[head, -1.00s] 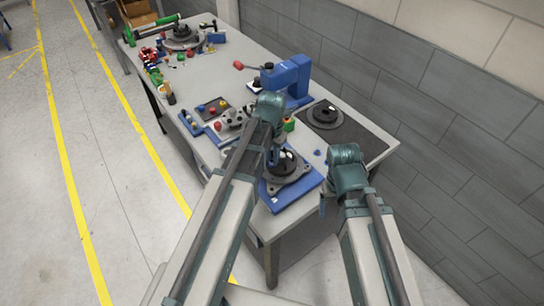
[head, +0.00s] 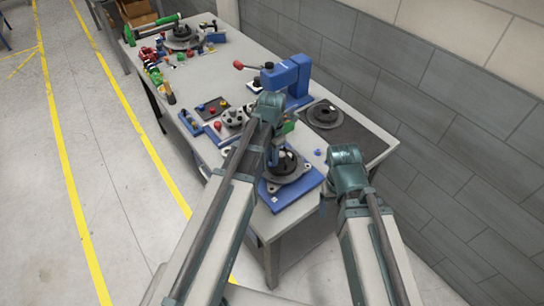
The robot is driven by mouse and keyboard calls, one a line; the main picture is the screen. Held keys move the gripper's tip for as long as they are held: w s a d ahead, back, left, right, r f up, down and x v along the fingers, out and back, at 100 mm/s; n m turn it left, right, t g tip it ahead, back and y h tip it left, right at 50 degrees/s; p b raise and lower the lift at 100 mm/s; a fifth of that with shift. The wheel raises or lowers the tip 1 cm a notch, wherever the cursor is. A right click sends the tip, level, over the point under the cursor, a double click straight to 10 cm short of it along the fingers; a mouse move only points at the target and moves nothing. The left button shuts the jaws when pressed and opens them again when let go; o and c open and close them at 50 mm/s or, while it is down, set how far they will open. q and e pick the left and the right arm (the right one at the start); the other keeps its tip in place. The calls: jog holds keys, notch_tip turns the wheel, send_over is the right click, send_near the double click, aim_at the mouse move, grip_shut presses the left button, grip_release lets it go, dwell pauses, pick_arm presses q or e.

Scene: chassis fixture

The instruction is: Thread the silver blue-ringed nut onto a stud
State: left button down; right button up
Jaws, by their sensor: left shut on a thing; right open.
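A dark round hub on a grey flanged disc (head: 292,175) sits on a blue fixture plate (head: 284,201) at the near end of the bench. My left gripper (head: 275,160) points down at the left side of this hub. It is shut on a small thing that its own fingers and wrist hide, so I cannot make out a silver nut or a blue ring. The studs are too small and too covered to tell apart. My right gripper (head: 324,198) is open, low beside the right edge of the fixture plate, and mostly hidden by its own wrist.
A blue press (head: 291,78) with a red-knobbed lever stands behind the fixture. A black disc (head: 325,114) lies on a dark mat to the right. A grey disc (head: 233,117) and small trays (head: 212,108) lie to the left. A small blue piece (head: 317,152) lies near my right wrist.

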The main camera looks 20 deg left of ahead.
pick_arm(q)
jog(key=shift+s+f+m, duration=0.1)
jog(key=shift+m, duration=1.6)
jog(key=shift+m, duration=1.7)
jog(key=m, duration=0.3)
jog(key=shift+f, duration=0.1)
jog(key=shift+m, duration=1.9)
